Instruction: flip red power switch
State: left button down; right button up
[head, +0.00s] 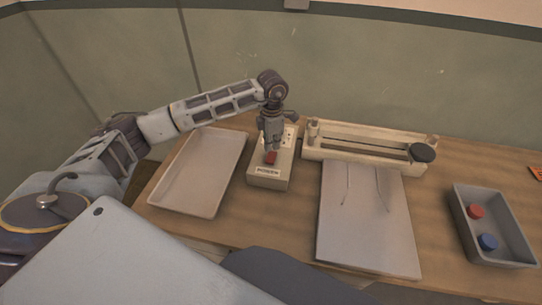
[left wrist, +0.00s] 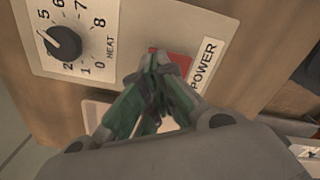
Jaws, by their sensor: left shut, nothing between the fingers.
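The red power switch (head: 271,158) sits on the front part of a beige control box (head: 268,181) on the table. In the left wrist view the red switch (left wrist: 178,62) shows next to the printed word POWER, partly hidden by my fingers. My left gripper (head: 271,149) points down over the box, its fingers shut with nothing between them. The fingertips (left wrist: 158,62) are at the switch; I cannot tell whether they touch it. A black heat dial (left wrist: 64,41) with numbers is on the same panel. My right gripper is not in view.
A shallow empty tray (head: 201,172) lies left of the box. A long beige device (head: 365,147) stands behind a flat pale board (head: 368,222) with two thin wires. A grey bin (head: 500,243) at the right holds a red and a blue round piece.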

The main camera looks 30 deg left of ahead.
aim_at(272, 155)
pick_arm(q)
jog(key=shift+r+p, duration=0.85)
jog(key=shift+r, duration=1.15)
jog(key=shift+s+f, duration=0.15)
